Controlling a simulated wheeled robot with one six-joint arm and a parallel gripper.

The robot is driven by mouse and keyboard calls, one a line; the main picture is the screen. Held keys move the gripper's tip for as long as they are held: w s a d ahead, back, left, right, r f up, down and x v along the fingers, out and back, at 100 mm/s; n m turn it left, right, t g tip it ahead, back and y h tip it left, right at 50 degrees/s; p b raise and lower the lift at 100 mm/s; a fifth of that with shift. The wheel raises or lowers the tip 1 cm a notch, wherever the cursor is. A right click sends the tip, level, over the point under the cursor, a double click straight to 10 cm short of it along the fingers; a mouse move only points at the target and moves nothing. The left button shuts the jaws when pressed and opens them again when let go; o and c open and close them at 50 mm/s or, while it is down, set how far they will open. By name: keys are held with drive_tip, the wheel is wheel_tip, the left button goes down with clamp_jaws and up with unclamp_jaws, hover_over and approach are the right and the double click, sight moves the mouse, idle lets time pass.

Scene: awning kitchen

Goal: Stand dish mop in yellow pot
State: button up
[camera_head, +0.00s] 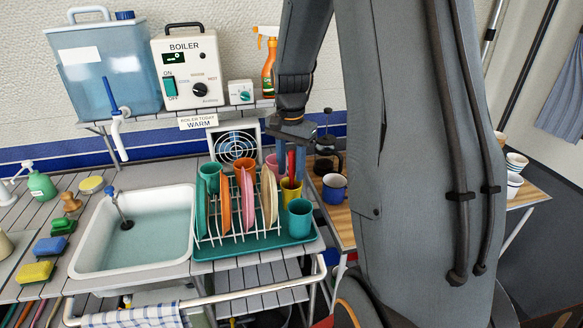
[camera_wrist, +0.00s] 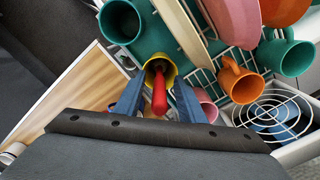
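The dish mop shows as a red handle (camera_wrist: 159,92). In the wrist view it rises from the mouth of the yellow pot (camera_wrist: 153,64) toward the camera, and its lower end is hidden inside the pot. In the head view the red handle (camera_head: 291,165) stands about upright above the yellow pot (camera_head: 290,192), at the right end of the dish rack. My gripper (camera_wrist: 158,90) is above the pot with its blue fingers on either side of the handle. Gaps show between handle and fingers, so it looks open. It also shows in the head view (camera_head: 291,170).
The green drying tray (camera_head: 262,246) holds a white rack with plates. A teal cup (camera_head: 299,220) stands in front of the pot, and an orange mug (camera_wrist: 240,80) and a pink cup (camera_wrist: 207,108) are close by. A blue mug (camera_head: 334,188) stands on the wooden table at right.

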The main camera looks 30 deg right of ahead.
sight(291, 152)
wheel_tip(291, 152, up, 8)
drive_tip(key=shift+f+b, duration=0.1)
drive_tip(key=shift+b, duration=0.85)
idle(0.5)
